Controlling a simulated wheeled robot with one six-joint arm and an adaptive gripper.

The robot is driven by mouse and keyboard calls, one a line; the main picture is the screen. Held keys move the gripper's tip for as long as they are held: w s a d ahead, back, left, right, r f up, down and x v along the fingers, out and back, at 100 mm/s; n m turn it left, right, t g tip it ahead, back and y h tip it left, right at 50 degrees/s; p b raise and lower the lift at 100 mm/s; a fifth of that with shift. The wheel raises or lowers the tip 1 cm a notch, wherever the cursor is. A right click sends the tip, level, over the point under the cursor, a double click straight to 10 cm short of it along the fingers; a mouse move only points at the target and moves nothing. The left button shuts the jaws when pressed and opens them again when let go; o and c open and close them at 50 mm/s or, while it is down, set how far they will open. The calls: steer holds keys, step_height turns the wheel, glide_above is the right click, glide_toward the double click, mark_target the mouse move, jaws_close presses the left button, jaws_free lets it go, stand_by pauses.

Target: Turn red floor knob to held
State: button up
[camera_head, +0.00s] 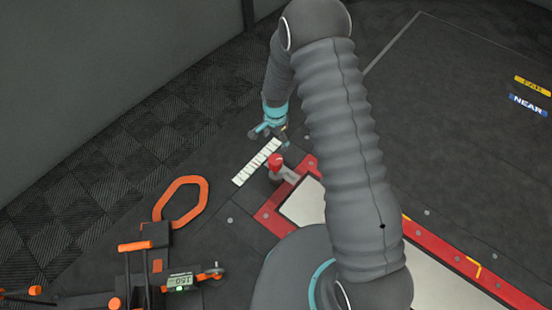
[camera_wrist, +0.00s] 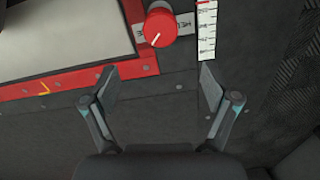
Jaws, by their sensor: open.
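The red floor knob (camera_wrist: 160,25) shows at the top of the wrist view, with a white pointer line on its top aimed toward the lower left. It sits on a grey labelled plate (camera_wrist: 182,22) whose lettering I cannot read. In the head view the knob (camera_head: 275,161) stands at the corner of a red frame. My gripper (camera_wrist: 156,88) is open and empty, its two fingers apart over dark floor. The knob lies ahead of the fingertips, not between them. In the head view my gripper (camera_head: 270,132) is just beyond the knob.
A white marked strip (camera_wrist: 206,30) lies beside the knob. The red frame (camera_wrist: 65,78) borders a pale panel (camera_wrist: 60,30). In the head view an orange ring (camera_head: 181,203) and a wheeled device with a display (camera_head: 180,282) lie at lower left.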

mark_target(276, 160)
step_height(276, 160, down, 14)
steer(key=shift+r, duration=0.1)
stand_by(0.5)
steer(key=shift+c, duration=0.3)
steer(key=c, duration=1.1)
